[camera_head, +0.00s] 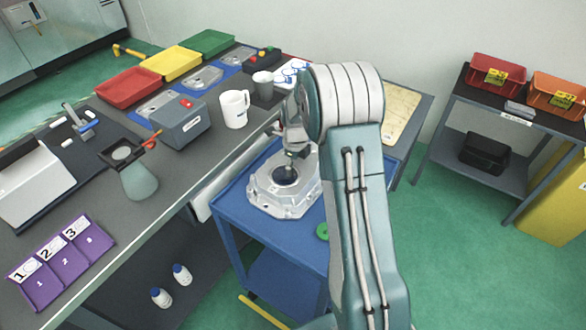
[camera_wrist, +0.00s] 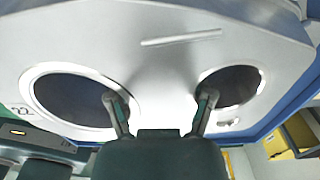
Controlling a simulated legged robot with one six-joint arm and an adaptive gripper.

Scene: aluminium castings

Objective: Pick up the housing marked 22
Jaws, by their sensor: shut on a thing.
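A silver cast-aluminium housing (camera_head: 268,197) with a large round opening is at the top of the blue cart (camera_head: 232,205) in the head view. I cannot tell whether it rests on the cart or is slightly raised. My gripper (camera_head: 297,158) comes down on its upper side, partly hidden by my arm. In the wrist view, the housing (camera_wrist: 165,60) fills the upper picture, with two dark round holes. My gripper (camera_wrist: 160,108) has its fingers at the inner edges of these holes, shut on the web between them. A small mark at the left looks like 22, but is unclear.
A grey bench (camera_head: 130,225) on the left carries a white mug (camera_head: 234,109), a grey box (camera_head: 180,122), coloured trays and more castings on blue mats. A green ring (camera_head: 322,231) lies near the housing. A shelf table (camera_head: 500,115) with bins stands at right; green floor is open between.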

